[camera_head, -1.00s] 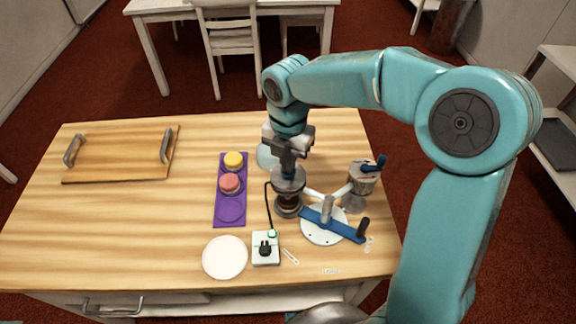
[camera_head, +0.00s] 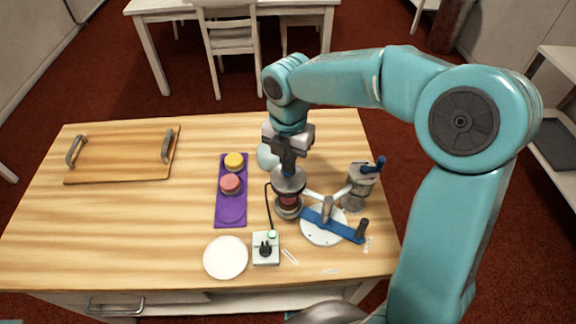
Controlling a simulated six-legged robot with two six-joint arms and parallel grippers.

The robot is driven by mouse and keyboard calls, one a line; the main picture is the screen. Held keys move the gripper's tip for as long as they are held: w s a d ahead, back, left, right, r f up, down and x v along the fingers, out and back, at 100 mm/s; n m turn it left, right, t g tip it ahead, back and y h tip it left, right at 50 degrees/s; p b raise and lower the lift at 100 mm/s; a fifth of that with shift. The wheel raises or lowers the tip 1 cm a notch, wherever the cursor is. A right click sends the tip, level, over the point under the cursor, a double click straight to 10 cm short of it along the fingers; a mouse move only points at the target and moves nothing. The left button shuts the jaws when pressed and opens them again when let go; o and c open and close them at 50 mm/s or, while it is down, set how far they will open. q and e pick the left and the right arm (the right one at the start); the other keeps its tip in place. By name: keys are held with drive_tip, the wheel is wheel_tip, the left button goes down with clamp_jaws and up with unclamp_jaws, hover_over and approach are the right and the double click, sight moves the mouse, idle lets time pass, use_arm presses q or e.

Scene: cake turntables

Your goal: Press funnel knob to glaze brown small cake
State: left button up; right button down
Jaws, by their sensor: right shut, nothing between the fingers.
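My right gripper (camera_head: 285,162) is shut with nothing between its fingers. It points down over the metal funnel (camera_head: 289,181), with its tips at or just above the blue funnel knob (camera_head: 288,171); I cannot tell whether they touch. Directly below the funnel, a small reddish-brown cake (camera_head: 289,200) sits on a small round grey stand (camera_head: 288,212). The funnel partly hides the cake's top. The funnel is held by a white arm on the turntable device to its right. My left gripper is not in view.
A purple tray (camera_head: 231,212) holds a yellow cake (camera_head: 234,161) and a pink cake (camera_head: 229,183). A white plate (camera_head: 225,258), a switch box (camera_head: 265,248), a white turntable with blue bar (camera_head: 329,222) and a grinder-like pot (camera_head: 360,185) stand nearby. A wooden board (camera_head: 120,158) lies left.

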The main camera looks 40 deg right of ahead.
drive_tip(key=shift+f+b, duration=0.35)
drive_tip(key=shift+f, duration=0.15)
idle(0.6)
idle(0.4)
wheel_tip(320, 180, up, 7)
drive_tip(key=p, duration=0.6)
drive_tip(key=shift+r+p, duration=0.1)
drive_tip(key=shift+p, duration=0.2)
idle(1.2)
